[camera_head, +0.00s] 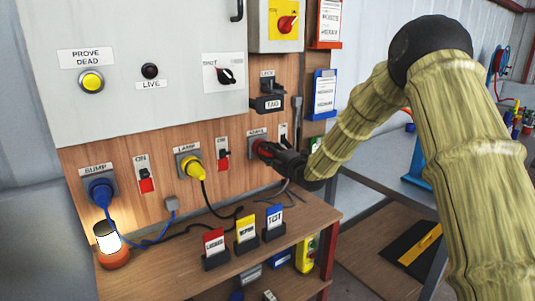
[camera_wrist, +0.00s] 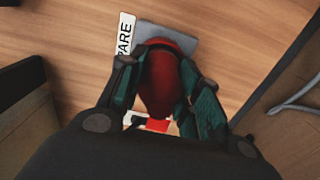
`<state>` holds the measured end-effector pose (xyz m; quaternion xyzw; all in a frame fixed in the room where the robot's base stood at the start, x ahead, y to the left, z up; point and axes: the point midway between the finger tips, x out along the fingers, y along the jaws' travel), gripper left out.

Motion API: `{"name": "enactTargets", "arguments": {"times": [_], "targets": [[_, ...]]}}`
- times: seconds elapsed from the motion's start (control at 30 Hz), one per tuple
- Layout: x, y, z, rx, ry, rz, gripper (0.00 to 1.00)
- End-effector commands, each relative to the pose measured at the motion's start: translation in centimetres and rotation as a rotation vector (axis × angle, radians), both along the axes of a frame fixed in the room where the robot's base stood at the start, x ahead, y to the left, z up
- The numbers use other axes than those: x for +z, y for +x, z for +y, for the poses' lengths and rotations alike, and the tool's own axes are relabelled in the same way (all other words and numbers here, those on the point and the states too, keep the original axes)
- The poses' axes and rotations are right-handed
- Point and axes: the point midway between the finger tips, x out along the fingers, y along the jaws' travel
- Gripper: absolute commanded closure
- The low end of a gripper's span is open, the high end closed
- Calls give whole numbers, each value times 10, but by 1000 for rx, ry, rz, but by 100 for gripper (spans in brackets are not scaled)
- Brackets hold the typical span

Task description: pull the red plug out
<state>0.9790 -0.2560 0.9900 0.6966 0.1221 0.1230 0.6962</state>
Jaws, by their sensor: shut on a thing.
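The red plug (camera_wrist: 160,82) sits at a grey socket plate on the wooden panel, between my gripper's two fingers in the wrist view. My gripper (camera_wrist: 160,90) is shut on the red plug, with one finger on each side. In the head view the red plug (camera_head: 264,149) shows only in part, because my gripper (camera_head: 275,153) covers much of it. The grey socket plate (camera_wrist: 183,40) shows behind the plug, next to a white label ending in "ARE". Whether the plug is fully seated in the socket cannot be told.
A blue plug (camera_head: 100,190) and a yellow plug (camera_head: 192,167) sit in sockets to the left. Black lockout parts (camera_head: 270,95) are just above my gripper.

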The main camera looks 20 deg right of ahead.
Motion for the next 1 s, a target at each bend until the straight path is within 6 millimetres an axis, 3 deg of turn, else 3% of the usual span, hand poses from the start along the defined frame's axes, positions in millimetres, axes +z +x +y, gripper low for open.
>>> {"name": "enactTargets", "arguments": {"times": [0.37,1.0], "targets": [[0,-3,-1,0,0,0,100],[0,-38,-14,0,0,0,100]]}}
